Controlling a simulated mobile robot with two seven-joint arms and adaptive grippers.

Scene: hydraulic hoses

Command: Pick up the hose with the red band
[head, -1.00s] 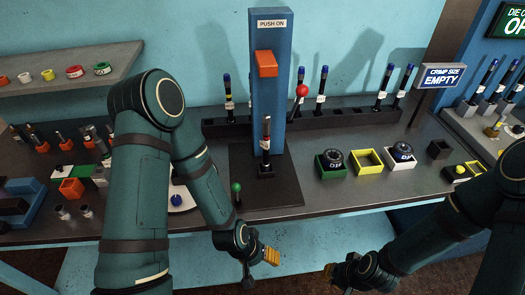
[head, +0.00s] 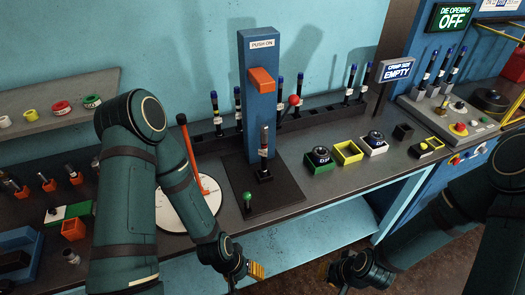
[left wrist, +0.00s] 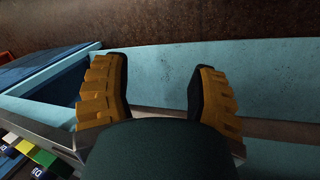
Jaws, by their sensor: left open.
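Several dark hoses with blue caps (head: 238,108) stand in a long black rack behind and beside the blue press column. One dark hose (head: 264,142) with a pale band stands upright in the small fixture in front of the column. I cannot make out a red band on any hose at this size. My left gripper (head: 256,270) is low, in front of the bench edge and away from the hoses. In the left wrist view its two yellow fingers (left wrist: 158,65) are apart with nothing between them. My right gripper (head: 335,272) is low at right, its fingers too unclear to read.
The blue press column (head: 259,120) has an orange block. A green-knobbed lever (head: 247,198) stands before it. A white disc (head: 190,205) with an orange rod lies left. Green, yellow and white boxes (head: 347,153) sit right of the press. A crimp machine (head: 450,120) stands far right.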

